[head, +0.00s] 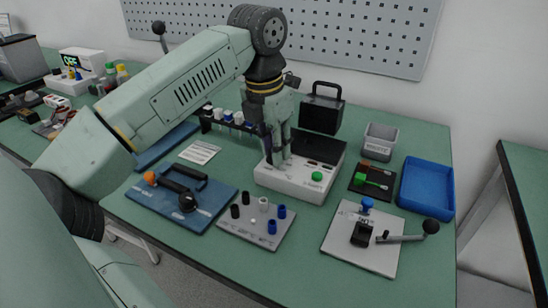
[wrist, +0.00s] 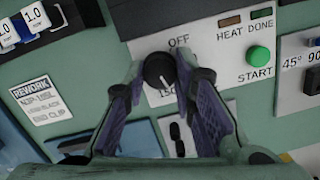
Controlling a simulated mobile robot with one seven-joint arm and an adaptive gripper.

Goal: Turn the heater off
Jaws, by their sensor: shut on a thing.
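The heater (head: 290,184) is a white box with a dark top on the green bench, and its panel (wrist: 205,48) fills the upper middle of the wrist view. Its round black knob (wrist: 158,69) sits below the OFF label. The knob's white mark points down, away from OFF, towards a partly covered label that seems to start with 150. My gripper (wrist: 160,82) is shut on the knob, one finger on each side. In the head view my gripper (head: 277,160) is over the heater's left part and hides the knob. A green START button (wrist: 260,56) is at the right.
Left of the heater is a rack with white-and-blue blocks (head: 228,117). In front are a blue fixture board (head: 215,204) and a grey plate with pegs (head: 268,236). To the right are a grey bin (head: 380,141), a blue tray (head: 427,187) and a lever fixture (head: 350,262).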

